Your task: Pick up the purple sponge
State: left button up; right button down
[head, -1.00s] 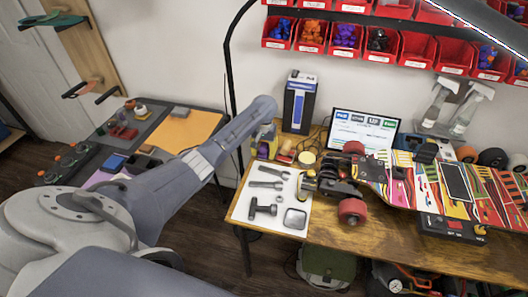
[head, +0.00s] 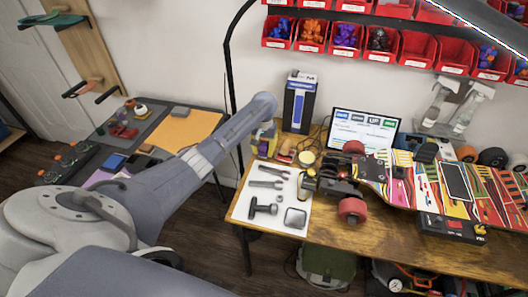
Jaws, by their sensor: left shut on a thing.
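My left arm reaches from the lower left to the back left corner of the wooden workbench (head: 380,248). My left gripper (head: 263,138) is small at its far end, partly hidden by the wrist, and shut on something. The purple sponge is mostly hidden there, among small yellow and coloured blocks; its exact outline is too small to tell. The gripper is low, close to the bench top; I cannot tell if the sponge is lifted clear. My right gripper is not in view.
A white mat (head: 244,216) with tools lies just in front. A skateboard (head: 395,182) with red wheels fills the right of the bench. A blue-and-white box (head: 299,100) and a screen (head: 363,130) stand behind. Red bins (head: 415,48) hang above.

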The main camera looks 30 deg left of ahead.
aim_at(264, 143)
pick_arm(q)
notch_tip(264, 143, up, 19)
dwell(0.5)
jog(key=o, duration=0.4)
jog(key=c, duration=0.6)
